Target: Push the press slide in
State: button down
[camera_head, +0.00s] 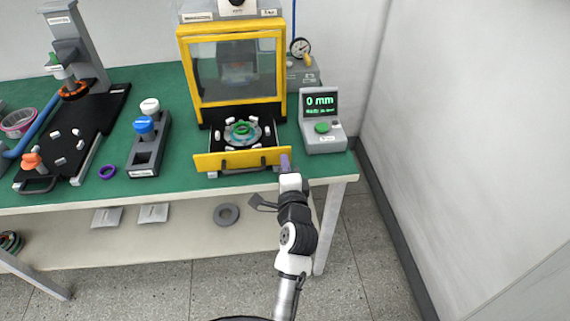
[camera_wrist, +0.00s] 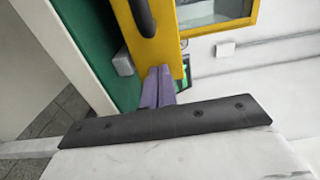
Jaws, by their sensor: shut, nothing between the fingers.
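The press (camera_head: 232,70) has a yellow frame with a clear window and stands at the back of the green bench. Its slide is pulled out at the front, with a yellow front plate (camera_head: 242,160) and a dark handle. On the slide sits a round grey part with a green ring (camera_head: 241,129) and white blocks around it. My gripper (camera_head: 285,163) is shut, its purple fingers at the right end of the yellow plate. In the wrist view the fingers (camera_wrist: 158,86) are together against or very close to the yellow plate (camera_wrist: 160,48); contact is unclear.
A grey display box (camera_head: 321,122) reading 0 mm stands right of the slide. A dark holder with blue and white knobs (camera_head: 148,140) and a purple ring (camera_head: 107,172) are to the left. A wall closes off the right side.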

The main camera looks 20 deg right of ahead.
jog(key=p+x, duration=0.1)
jog(key=x, duration=0.2)
jog(key=shift+w+d+r+p, duration=0.1)
jog(key=shift+w+r+p, duration=0.05)
jog(key=shift+w+p, duration=0.2)
jog(key=shift+w+d, duration=0.1)
jog(key=shift+w, duration=0.2)
jog(key=shift+s, duration=0.1)
